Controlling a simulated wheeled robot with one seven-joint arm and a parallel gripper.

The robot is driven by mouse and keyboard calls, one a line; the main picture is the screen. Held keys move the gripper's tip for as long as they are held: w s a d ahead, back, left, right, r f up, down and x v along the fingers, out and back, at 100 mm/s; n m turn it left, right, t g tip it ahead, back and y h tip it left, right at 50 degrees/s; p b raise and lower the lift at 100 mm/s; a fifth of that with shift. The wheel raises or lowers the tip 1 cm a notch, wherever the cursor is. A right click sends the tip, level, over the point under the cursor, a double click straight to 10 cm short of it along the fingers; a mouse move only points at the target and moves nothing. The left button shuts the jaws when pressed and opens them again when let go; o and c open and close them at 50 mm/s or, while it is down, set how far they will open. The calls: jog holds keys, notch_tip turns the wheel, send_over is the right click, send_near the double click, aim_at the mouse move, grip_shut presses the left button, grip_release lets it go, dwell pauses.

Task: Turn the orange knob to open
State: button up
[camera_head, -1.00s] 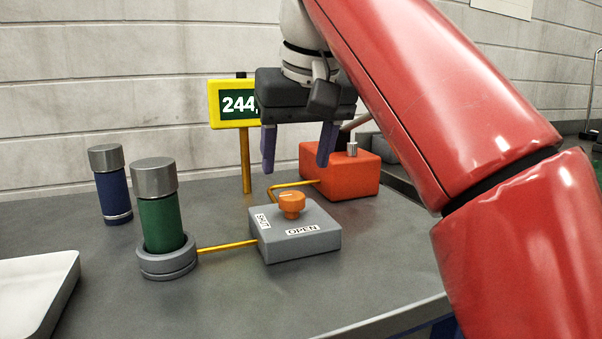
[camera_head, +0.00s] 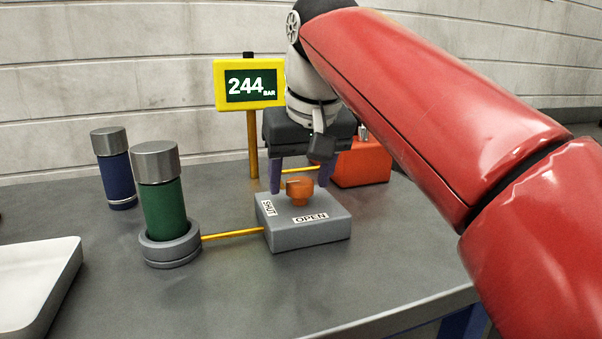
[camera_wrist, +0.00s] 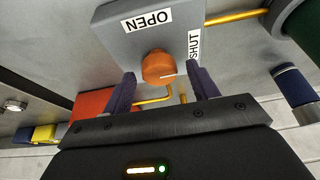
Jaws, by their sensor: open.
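The orange knob (camera_head: 299,190) sits on top of a grey box (camera_head: 310,232) with SHUT and OPEN labels. In the wrist view my gripper (camera_wrist: 163,85) has one finger on either side of the knob's near edge, with gaps showing. It holds nothing.
A green cylinder (camera_head: 163,208) stands in a grey ring holder joined to the box by a yellow pipe. A blue cylinder (camera_head: 115,175), a yellow display (camera_head: 249,83) reading 244 BAR and a red box (camera_head: 363,165) stand behind. A pale tray (camera_head: 40,285) is at left.

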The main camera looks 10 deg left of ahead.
jog(key=c, duration=1)
jog(key=n+g+y, duration=0.1)
jog(key=n, duration=0.3)
jog(key=shift+w+d, duration=0.1)
jog(key=shift+d, duration=0.05)
jog(key=n+g+y, duration=0.1)
jog(key=n, duration=0.2)
jog(key=shift+w+n, duration=0.1)
jog(key=shift+n, duration=0.2)
jog(key=n+g, duration=0.2)
jog(key=n, duration=0.2)
jog(key=shift+w, duration=0.1)
jog(key=shift+w+n+g, duration=0.1)
jog(key=shift+n+g, duration=0.8)
jog(key=shift+n, duration=1.5)
